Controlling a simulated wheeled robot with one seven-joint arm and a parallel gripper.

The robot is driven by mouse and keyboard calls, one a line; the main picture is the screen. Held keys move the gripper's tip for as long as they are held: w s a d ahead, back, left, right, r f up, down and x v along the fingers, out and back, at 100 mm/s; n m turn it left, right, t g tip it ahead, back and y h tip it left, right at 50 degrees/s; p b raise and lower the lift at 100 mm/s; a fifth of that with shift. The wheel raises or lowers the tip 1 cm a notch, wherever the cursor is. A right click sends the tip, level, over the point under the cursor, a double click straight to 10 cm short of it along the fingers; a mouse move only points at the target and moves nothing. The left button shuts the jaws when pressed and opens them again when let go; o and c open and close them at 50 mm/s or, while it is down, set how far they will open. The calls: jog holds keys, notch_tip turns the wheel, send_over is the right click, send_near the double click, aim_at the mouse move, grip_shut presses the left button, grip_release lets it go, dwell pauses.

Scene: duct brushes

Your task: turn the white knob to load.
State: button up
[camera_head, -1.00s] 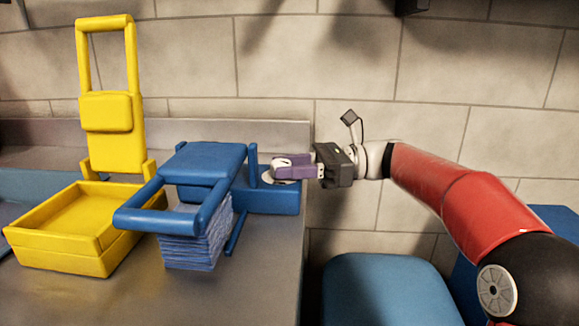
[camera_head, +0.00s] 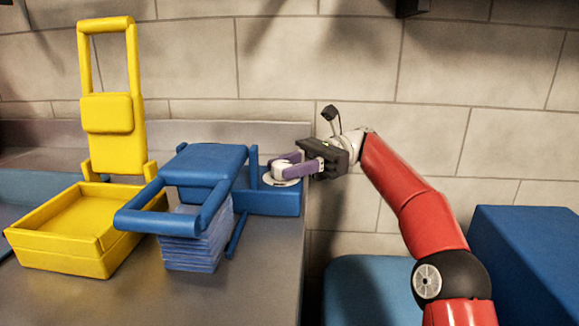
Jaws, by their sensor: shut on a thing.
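The white knob (camera_head: 282,169) stands on a round white dial plate (camera_head: 284,181) on top of the right end of the blue machine (camera_head: 272,201). My gripper (camera_head: 289,166) reaches in from the right. Its two purple fingers are around the knob, one on the far side and one on the near side, and are shut on it. The fingers hide part of the knob's sides. Any marks on the dial are too small to read.
A stack of blue sheets (camera_head: 196,242) sits under the machine's blue frame. A yellow tray (camera_head: 68,232) with an upright yellow frame (camera_head: 113,115) stands at the left. Blue boxes (camera_head: 528,258) stand beyond the counter at right. The counter's front (camera_head: 200,297) is clear.

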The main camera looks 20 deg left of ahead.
dwell(0.3)
jog(key=o, duration=0.7)
jog(key=shift+m+y, duration=0.3)
jog(key=shift+y, duration=0.1)
